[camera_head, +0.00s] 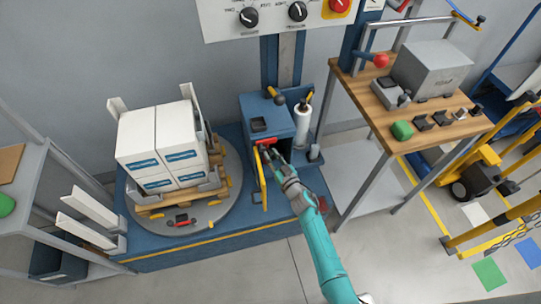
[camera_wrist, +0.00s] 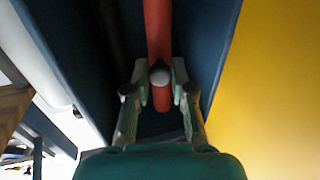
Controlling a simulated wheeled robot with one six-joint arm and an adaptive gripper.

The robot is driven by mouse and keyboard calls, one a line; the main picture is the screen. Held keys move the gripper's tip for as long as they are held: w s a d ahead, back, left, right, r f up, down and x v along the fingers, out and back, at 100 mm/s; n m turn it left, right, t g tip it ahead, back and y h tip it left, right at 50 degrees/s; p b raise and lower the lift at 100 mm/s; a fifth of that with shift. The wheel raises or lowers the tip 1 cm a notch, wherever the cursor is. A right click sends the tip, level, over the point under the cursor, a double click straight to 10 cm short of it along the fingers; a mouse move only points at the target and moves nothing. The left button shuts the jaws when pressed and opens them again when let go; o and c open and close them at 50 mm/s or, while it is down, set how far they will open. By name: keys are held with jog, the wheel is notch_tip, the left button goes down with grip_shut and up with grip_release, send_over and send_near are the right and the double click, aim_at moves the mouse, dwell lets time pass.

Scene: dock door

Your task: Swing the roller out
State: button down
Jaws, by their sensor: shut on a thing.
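My gripper (camera_head: 277,155) reaches up from the lower right to the front of the blue film carriage (camera_head: 264,118). A red bar (camera_head: 266,142) shows at the carriage front, just beyond my fingertips. In the wrist view, my gripper (camera_wrist: 160,76) has one finger on each side of the red bar (camera_wrist: 158,32) and is shut on it. A grey round end lies on the bar between the fingers. I cannot tell how this bar joins the roller, which I cannot pick out clearly. A white film roll (camera_head: 302,126) stands upright at the carriage's right side.
A yellow-edged panel (camera_head: 262,182) stands just left of my gripper; yellow fills the wrist view's right side (camera_wrist: 275,90). Stacked white boxes (camera_head: 160,140) sit on a pallet on the round turntable (camera_head: 222,208). A wooden-topped bench (camera_head: 365,92) stands at right. The floor in front is clear.

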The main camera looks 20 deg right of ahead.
jog(key=shift+s+d+n+g+y, duration=0.45)
jog(key=shift+d+n+g+y, duration=0.6)
jog(key=shift+n+g+y, duration=0.65)
jog(key=shift+s+d+n+g+y, duration=0.45)
jog(key=shift+d+n+g+y, duration=0.75)
jog(key=shift+y, duration=0.95)
jog(key=shift+s+d+n+g+y, duration=0.45)
jog(key=shift+d+n+g+y, duration=0.55)
jog(key=shift+n+y, duration=0.85)
jog(key=c, duration=1.3)
grip_release()
jog(key=shift+o, duration=0.2)
